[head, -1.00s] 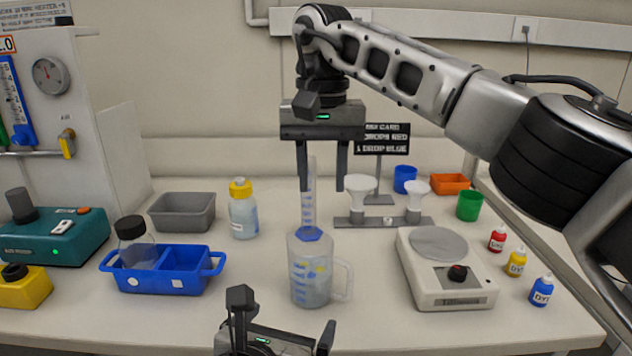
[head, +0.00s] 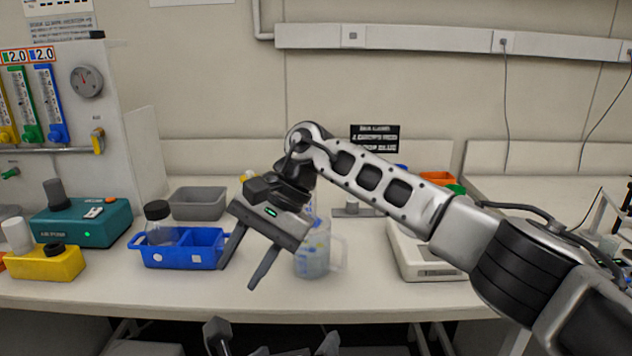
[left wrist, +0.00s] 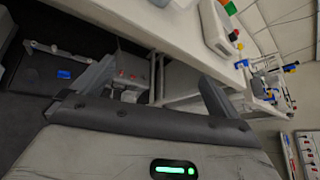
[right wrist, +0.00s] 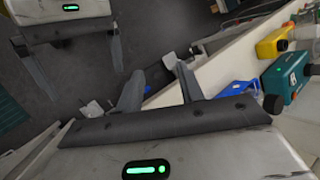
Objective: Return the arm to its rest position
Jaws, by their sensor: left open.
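My right gripper (head: 240,275) is on the arm that comes in from the right in the head view. It hangs tilted in front of the bench, its two fingers apart with nothing between them. It hides part of the blue tray's right side and the clear jug's left side. My left gripper (head: 272,346) is low at the bottom edge of the head view, fingers wide apart and empty. It also shows at the upper left of the right wrist view (right wrist: 80,72), over dark floor. Both wrist views show spread, empty fingers.
The bench edge (head: 120,303) runs close behind the grippers. A clear jug (head: 316,262), a blue tray (head: 180,260), a grey bin (head: 198,205) and a white scale (head: 425,262) stand on it. Dark floor lies open in front.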

